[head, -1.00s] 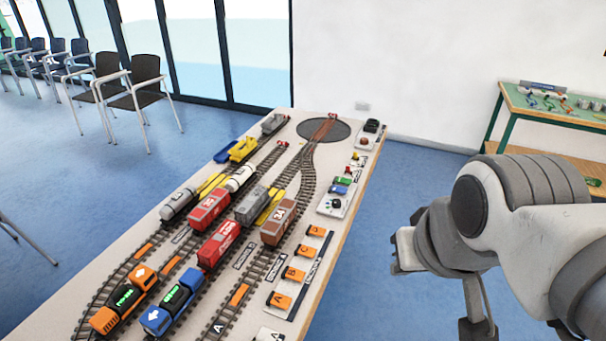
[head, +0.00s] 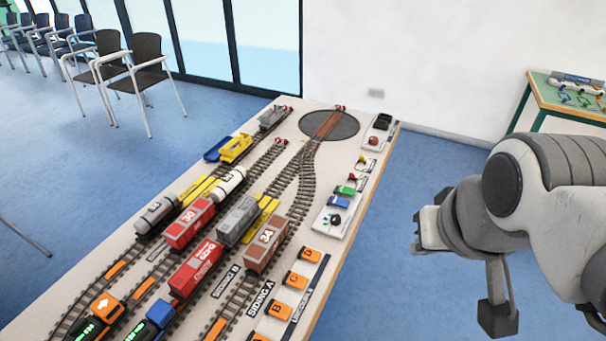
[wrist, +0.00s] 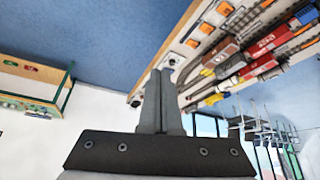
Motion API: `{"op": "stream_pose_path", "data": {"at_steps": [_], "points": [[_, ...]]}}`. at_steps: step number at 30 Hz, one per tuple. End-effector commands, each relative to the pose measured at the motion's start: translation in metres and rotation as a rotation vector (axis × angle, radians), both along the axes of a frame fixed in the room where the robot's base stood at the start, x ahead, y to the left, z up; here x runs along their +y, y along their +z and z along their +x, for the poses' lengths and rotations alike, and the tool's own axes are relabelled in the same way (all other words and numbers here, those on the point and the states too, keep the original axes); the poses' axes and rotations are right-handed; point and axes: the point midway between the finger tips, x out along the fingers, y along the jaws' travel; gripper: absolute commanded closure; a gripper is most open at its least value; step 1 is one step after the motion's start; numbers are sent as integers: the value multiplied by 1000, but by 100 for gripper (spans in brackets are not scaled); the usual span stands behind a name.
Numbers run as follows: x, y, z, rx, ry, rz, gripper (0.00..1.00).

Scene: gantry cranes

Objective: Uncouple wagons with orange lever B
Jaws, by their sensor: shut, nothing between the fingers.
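Orange lever B (head: 278,310) is a small orange block marked B in the row of levers along the right edge of the railway table (head: 345,262). Levers C (head: 294,280) and D (head: 309,254) stand beyond it, and lever A (head: 258,338) is cut by the bottom edge. Wagons stand on the tracks: red wagons (head: 188,223) (head: 197,268), a brown wagon marked 34 (head: 266,246) and a grey one (head: 237,220). My gripper (wrist: 160,74) is shut and empty, its fingers together in the wrist view. In the head view my arm is right of the table, apart from the levers.
A control panel (head: 338,214) with small coloured pieces lies on the table beyond the levers. A dark turntable (head: 346,127) is at the far end. A green-edged side table (head: 545,98) stands at the right by the wall. Blue floor (head: 385,285) beside the table is clear.

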Motion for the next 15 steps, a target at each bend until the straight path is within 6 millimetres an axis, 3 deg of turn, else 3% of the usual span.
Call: {"op": "stream_pose_path", "data": {"at_steps": [15], "points": [[2, -2, 2, 6, 28, -11, 100]]}}
